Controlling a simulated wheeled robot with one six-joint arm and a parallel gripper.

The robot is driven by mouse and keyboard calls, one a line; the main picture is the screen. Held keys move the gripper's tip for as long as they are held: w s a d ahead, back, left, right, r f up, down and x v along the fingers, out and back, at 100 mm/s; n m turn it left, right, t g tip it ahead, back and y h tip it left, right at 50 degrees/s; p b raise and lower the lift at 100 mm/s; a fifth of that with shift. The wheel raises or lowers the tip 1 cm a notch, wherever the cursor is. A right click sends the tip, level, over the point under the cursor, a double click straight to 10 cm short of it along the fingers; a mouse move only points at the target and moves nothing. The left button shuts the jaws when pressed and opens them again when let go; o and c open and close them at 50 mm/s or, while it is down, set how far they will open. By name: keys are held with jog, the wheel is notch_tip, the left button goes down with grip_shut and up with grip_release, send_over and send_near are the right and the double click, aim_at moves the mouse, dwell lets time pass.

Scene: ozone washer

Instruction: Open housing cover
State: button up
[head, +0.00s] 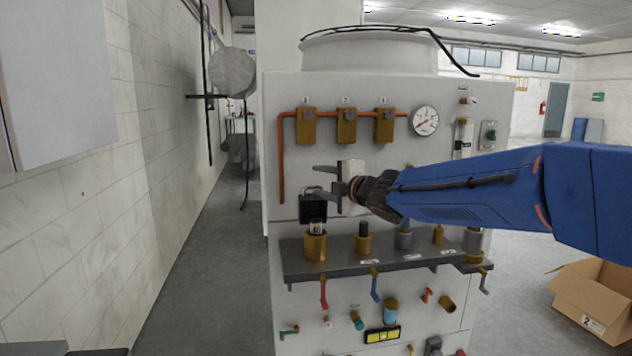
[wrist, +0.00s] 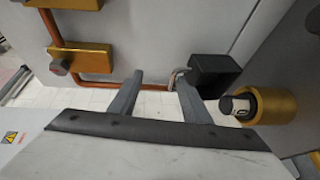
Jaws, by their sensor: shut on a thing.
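A black box-shaped cover (head: 313,209) with a thin metal loop on top stands on the front of the grey machine, above a brass fitting (head: 316,246) with a clear neck. I take this as the housing cover. It also shows in the wrist view (wrist: 214,74), with the brass fitting (wrist: 272,104) to its right. My gripper (head: 315,181) reaches in from the right, just above the cover. In the wrist view my gripper's fingers (wrist: 158,80) look spaced apart. The metal loop (wrist: 176,77) lies at the right finger's tip. My gripper is shut on this loop; the exact contact is hard to see.
A dark shelf (head: 353,267) with several valves and fittings juts out below. Copper pipe (head: 282,165), brass blocks (head: 346,126) and a gauge (head: 425,120) are above. An open cardboard box (head: 595,300) lies on the floor at right. The aisle at left is clear.

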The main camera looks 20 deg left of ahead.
jog(key=v, duration=1.3)
jog(key=shift+d, duration=0.35)
jog(key=shift+r, duration=0.1)
